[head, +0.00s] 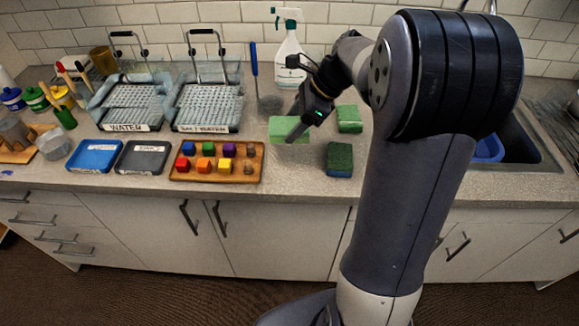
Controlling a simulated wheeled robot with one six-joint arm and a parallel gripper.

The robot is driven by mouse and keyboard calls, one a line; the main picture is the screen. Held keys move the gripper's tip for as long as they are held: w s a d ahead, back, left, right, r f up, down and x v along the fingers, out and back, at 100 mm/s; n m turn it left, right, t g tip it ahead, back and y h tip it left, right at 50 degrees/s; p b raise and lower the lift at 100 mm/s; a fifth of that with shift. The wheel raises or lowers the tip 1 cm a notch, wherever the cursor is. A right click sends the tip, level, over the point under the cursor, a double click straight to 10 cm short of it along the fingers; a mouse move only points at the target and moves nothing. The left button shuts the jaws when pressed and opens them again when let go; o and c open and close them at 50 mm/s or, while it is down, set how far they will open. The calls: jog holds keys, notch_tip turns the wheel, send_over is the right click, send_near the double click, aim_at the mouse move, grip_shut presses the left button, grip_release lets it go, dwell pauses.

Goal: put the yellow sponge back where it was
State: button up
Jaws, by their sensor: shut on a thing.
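No sponge in the head view looks plainly yellow. A light green sponge (280,124) is at my gripper (296,133), on the counter or just above it; I cannot tell which. My gripper points down and left, and its jaws are shut on this sponge; the fingers partly cover it. A second green sponge (349,118) lies to the right, behind my wrist. A dark green sponge with a blue lower layer (339,160) lies nearer the counter's front edge.
A wooden tray (218,181) of coloured blocks stands left of the sponges. Blue (95,156) and dark (140,157) trays, and two wire-handled bins (207,124), are farther left. A spray bottle (290,58) stands behind. A sink (513,155) is at right. Bare counter (295,170) lies in front.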

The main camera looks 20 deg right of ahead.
jog(key=shift+f, duration=0.1)
jog(key=shift+m, duration=0.3)
notch_tip(320, 180, down, 10)
jog(key=shift+r, duration=0.2)
jog(key=shift+f, duration=0.15)
jog(key=o, duration=1)
jog(key=shift+c, duration=0.2)
jog(key=v, duration=1.2)
jog(key=shift+r, duration=0.25)
